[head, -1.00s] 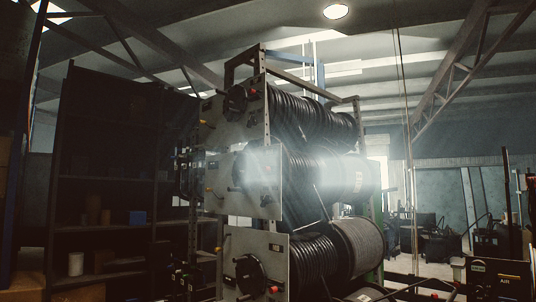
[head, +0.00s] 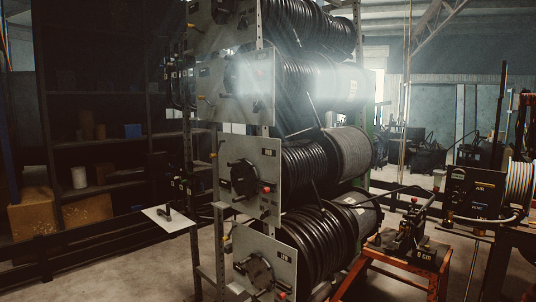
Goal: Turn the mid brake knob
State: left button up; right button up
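A tall rack of black hose reels stands in the middle of the head view, with grey side plates stacked one above another. The plate at mid height (head: 265,155) has a large dark round hub (head: 242,180) and a small red knob (head: 266,188) near its right edge. The plate above it (head: 262,110) is washed out by glare, so its fittings are hard to make out. The lowest plate (head: 285,255) has a similar dark hub (head: 258,270). Which fitting is the mid brake knob I cannot tell for sure. Neither of my grippers is in view.
A dark shelf with boxes (head: 85,210) stands at the left. A small white panel (head: 170,220) juts out left of the rack. An orange stand (head: 395,262) with a dark machine is at the right front. Bare floor shows left of the rack.

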aim_at(267, 212)
jog(key=i+l+z, duration=0.1)
jog(key=i, duration=0.95)
